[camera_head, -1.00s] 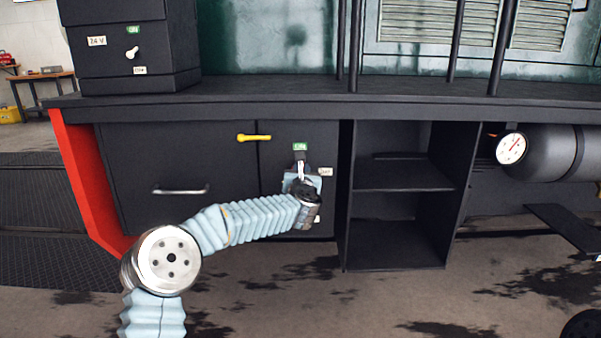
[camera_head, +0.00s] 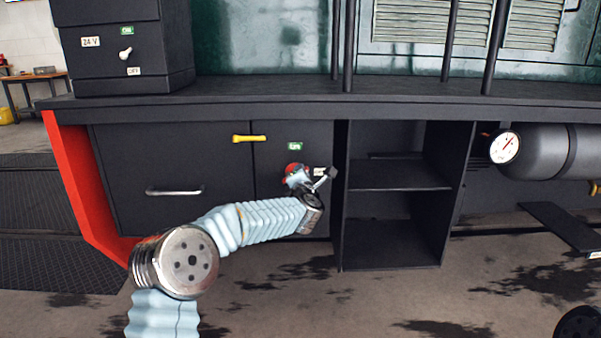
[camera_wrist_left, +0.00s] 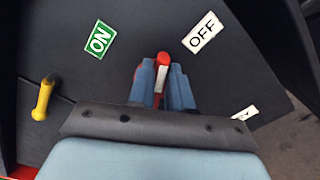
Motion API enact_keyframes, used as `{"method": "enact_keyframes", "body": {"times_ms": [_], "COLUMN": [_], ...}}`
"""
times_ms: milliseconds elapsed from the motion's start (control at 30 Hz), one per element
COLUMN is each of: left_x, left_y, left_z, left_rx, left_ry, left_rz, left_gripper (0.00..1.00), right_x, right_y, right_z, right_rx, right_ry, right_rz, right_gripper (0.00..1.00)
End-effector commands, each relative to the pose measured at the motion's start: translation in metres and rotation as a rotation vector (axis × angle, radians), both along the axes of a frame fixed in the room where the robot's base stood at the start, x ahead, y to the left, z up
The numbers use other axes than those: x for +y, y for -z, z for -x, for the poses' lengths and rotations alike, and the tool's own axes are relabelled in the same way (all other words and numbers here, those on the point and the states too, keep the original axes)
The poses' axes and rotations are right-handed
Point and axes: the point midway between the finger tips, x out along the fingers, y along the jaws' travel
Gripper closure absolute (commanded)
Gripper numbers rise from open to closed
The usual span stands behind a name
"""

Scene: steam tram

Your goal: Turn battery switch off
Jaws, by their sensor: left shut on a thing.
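The battery switch has a red handle (camera_wrist_left: 161,72) on a dark cabinet front, with a green ON label (camera_wrist_left: 99,39) to its left and a white OFF label (camera_wrist_left: 202,33) to its right in the left wrist view. My left gripper (camera_wrist_left: 162,88) is shut on this handle, its blue-grey fingers on both sides. The handle points up in that view, between the two labels. In the head view the red of the switch (camera_head: 293,168) shows beside my left gripper (camera_head: 298,180), below the ON label (camera_head: 295,146) and left of the OFF label (camera_head: 320,172). My right gripper is not in view.
A yellow handle (camera_head: 249,138) sticks out left of the switch. A 24 V box (camera_head: 160,60) with a small white lever (camera_head: 125,54) stands on the ledge above. Open shelves (camera_head: 395,176) and a tank with a gauge (camera_head: 504,147) are to the right.

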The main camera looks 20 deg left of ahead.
Motion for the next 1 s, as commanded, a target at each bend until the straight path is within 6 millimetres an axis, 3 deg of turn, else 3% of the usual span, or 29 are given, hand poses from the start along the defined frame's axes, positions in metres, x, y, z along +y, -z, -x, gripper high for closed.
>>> {"method": "enact_keyframes", "body": {"times_ms": [500,1000], "left_x": [-0.004,-0.004], "left_y": [0.009,0.012], "left_z": [-0.001,-0.001], "left_rx": [0.114,0.147], "left_ry": [0.002,0.003], "left_rz": [-0.387,-0.504], "left_gripper": [1.0,1.0], "right_x": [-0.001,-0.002], "right_y": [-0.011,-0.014], "right_z": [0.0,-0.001], "right_rx": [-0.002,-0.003], "right_ry": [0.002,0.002], "right_rz": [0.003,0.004], "right_gripper": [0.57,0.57]}}
